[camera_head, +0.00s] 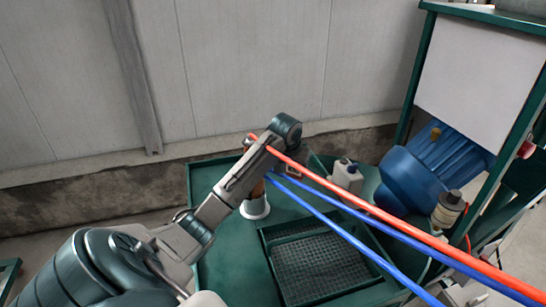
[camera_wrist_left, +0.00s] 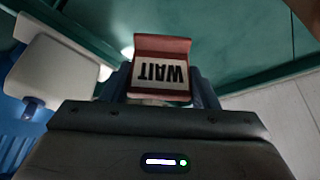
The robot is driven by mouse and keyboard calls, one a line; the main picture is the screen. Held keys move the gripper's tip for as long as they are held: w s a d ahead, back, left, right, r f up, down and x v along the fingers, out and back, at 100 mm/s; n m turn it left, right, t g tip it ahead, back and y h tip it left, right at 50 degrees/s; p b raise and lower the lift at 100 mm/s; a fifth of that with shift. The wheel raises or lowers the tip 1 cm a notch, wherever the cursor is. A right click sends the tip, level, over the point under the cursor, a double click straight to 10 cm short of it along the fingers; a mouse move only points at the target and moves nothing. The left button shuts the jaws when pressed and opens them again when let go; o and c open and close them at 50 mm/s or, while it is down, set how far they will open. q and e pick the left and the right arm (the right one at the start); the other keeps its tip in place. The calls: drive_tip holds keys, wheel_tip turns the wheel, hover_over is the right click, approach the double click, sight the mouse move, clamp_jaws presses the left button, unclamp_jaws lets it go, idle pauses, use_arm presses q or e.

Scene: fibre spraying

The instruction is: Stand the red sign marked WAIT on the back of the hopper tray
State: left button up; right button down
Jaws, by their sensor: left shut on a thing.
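The red sign (camera_wrist_left: 163,45) marked WAIT is between the blue fingers of my left gripper (camera_wrist_left: 160,92) in the left wrist view. Its white face with black letters reads upside down there. My left gripper is shut on it. My right gripper is not in view.
A white canister (camera_head: 347,176) and a blue motor (camera_head: 420,175) stand right of my left wrist. A white-based cone (camera_head: 255,209) stands below the forearm. Red (camera_head: 370,208) and blue hoses (camera_head: 345,230) cross over the tray's dark grid (camera_head: 320,268). A wall (camera_head: 250,70) rises behind.

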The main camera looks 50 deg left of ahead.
use_arm(q)
wheel_tip(320, 180, down, 8)
drive_tip(key=p, duration=0.3)
drive_tip(key=shift+f, duration=0.15)
drive_tip(key=shift+f, duration=0.1)
drive_tip(key=o, duration=1.1)
drive_tip(key=shift+c, duration=0.2)
